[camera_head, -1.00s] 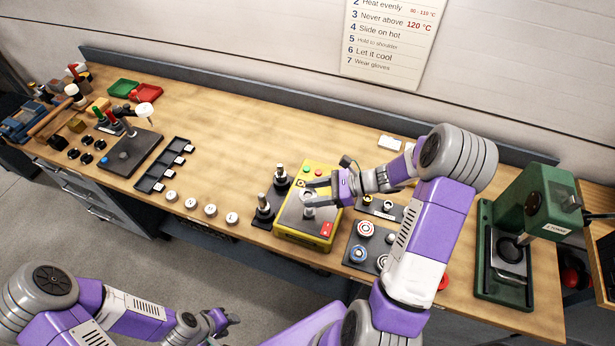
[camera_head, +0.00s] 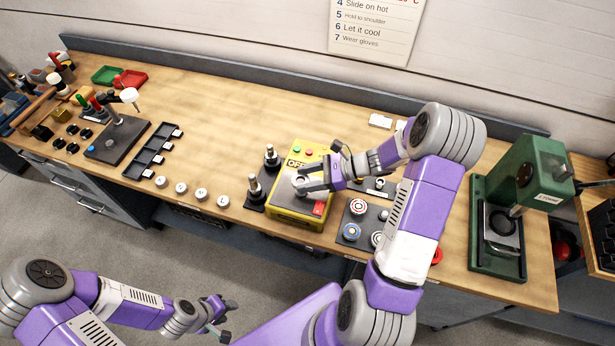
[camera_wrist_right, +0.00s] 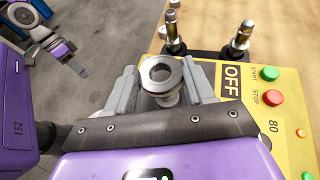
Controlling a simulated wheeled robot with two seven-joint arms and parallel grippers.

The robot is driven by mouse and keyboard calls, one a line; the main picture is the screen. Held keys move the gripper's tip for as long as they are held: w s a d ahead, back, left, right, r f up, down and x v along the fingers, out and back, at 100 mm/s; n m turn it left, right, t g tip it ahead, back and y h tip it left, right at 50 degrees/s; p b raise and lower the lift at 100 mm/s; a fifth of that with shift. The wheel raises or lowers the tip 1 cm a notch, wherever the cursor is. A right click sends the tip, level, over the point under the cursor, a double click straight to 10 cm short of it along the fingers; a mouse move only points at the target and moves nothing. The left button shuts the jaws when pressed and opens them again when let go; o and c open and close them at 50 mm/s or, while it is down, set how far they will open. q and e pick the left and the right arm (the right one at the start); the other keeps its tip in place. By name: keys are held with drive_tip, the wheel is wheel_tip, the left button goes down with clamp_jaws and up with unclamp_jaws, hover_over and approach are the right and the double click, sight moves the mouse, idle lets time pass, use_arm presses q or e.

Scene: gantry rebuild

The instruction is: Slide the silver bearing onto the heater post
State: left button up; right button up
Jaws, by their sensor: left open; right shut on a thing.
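The silver bearing (camera_wrist_right: 161,72) is a ring held between the fingers of my right gripper (camera_wrist_right: 165,88), which is shut on it. In the head view my right gripper (camera_head: 300,184) is over the top plate of the yellow heater (camera_head: 297,213). A silver cylindrical piece shows just below the ring in the right wrist view; I cannot tell whether the ring is around the heater post or above it. The heater's display (camera_wrist_right: 232,80) reads OFF. My left gripper (camera_head: 222,318) is open and empty, low in front of the bench.
Two dark stands with silver posts (camera_head: 254,188) are left of the heater. A dark plate with several round parts (camera_head: 352,231) is at its right. A green press (camera_head: 500,220) stands further right. Bench space behind the heater is clear.

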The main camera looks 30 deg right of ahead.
sight(308, 193)
drive_tip(key=shift+f+b, duration=1.65)
drive_tip(key=shift+f, duration=0.5)
drive_tip(key=o, duration=1.2)
drive_tip(key=v, duration=0.7)
drive_tip(key=shift+s+d+r, duration=0.1)
drive_tip(key=shift+s+d, duration=0.1)
drive_tip(key=shift+d, duration=0.05)
